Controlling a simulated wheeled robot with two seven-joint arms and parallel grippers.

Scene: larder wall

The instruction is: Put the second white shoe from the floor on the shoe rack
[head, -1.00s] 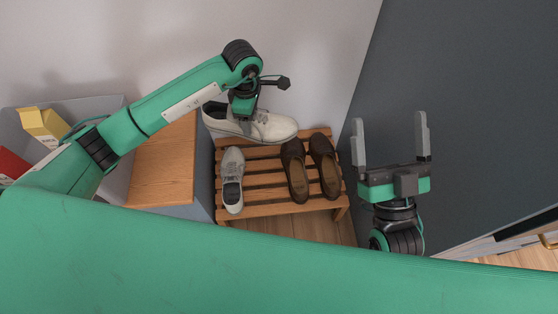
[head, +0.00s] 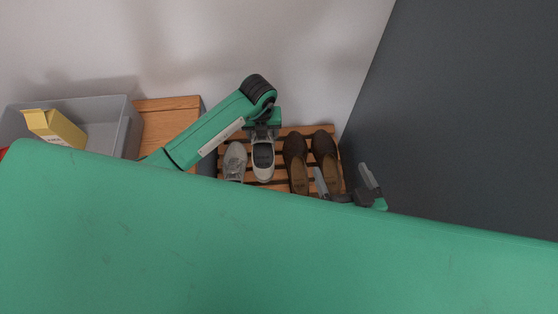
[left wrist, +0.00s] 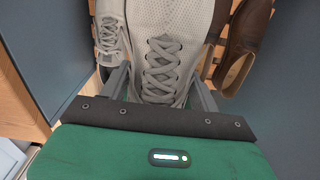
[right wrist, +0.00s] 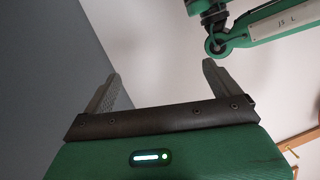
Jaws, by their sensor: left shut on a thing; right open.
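My left gripper (head: 263,128) is shut across the second white shoe (head: 263,163), near its laces. That shoe also fills the middle of the left wrist view (left wrist: 165,48), between the fingers. It is over the rack, toe toward the wall, between the first white shoe (head: 235,160) and the brown pair. I cannot tell whether it touches the slats. The shoe rack (head: 284,186) is wooden and slatted; my green body hides its near part. My right gripper (head: 345,184) is open and empty, near the rack's right side; its open fingers show in the right wrist view (right wrist: 160,92).
Two brown shoes, one left (head: 296,165) and one right (head: 326,160), stand on the rack's right part. A wooden-topped cabinet (head: 168,105) and a grey bin (head: 120,115) with a yellow carton (head: 55,127) are left. A dark panel (head: 450,110) bounds the right.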

